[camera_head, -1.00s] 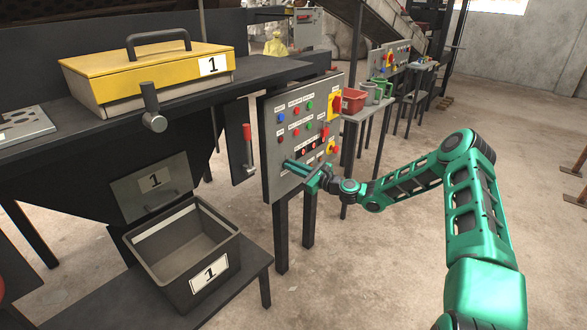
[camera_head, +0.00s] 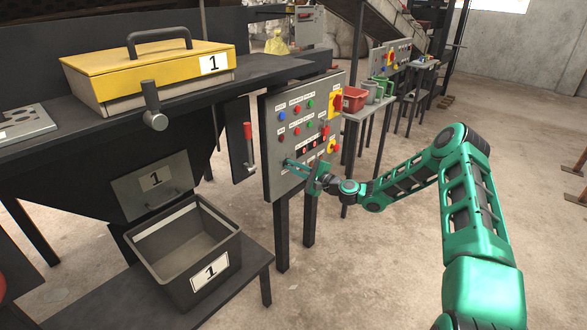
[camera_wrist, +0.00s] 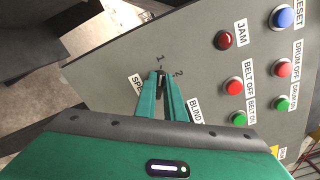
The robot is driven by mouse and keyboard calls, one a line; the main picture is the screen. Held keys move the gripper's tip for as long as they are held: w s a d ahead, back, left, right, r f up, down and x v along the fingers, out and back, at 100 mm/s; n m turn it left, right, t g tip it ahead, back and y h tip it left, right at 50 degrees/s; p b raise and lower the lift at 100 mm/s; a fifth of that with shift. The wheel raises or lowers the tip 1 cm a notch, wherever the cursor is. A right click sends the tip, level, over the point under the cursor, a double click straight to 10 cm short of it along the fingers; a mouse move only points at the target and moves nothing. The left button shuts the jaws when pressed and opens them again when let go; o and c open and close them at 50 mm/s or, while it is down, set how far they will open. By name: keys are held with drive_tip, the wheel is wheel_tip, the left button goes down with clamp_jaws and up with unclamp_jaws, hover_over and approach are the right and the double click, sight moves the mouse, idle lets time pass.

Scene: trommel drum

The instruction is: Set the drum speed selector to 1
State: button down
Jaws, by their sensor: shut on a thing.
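The drum speed selector (camera_wrist: 161,75) is a small dark knob on the grey control panel (camera_head: 277,120). In the wrist view the digits 1 and 2 are printed just beyond it, with a partly covered label beside it. My gripper (camera_wrist: 160,80) has its two green fingers closed around the knob. In the head view my gripper (camera_head: 291,164) reaches the lower left of the panel face. The fingers hide most of the knob, so I cannot tell for sure which digit it points to.
Red, green and blue push buttons (camera_wrist: 234,87) sit beside the selector. A lever with a red handle (camera_head: 248,145) hangs left of the panel. A yellow-lidded box (camera_head: 150,75) stands on the bench and a dark bin (camera_head: 180,285) below. Open floor lies to the right.

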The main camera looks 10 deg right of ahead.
drive_tip(key=shift+d+f+n, duration=0.1)
drive_tip(key=shift+d+n, duration=0.1)
drive_tip(key=shift+n, duration=0.1)
drive_tip(key=c, duration=2)
unclamp_jaws()
drive_tip(key=shift+o, duration=0.8)
drive_tip(key=shift+a, duration=0.15)
drive_tip(key=v, duration=1)
drive_tip(key=shift+s+d, duration=0.25)
drive_tip(key=shift+d, duration=0.05)
drive_tip(key=shift+a, duration=0.1)
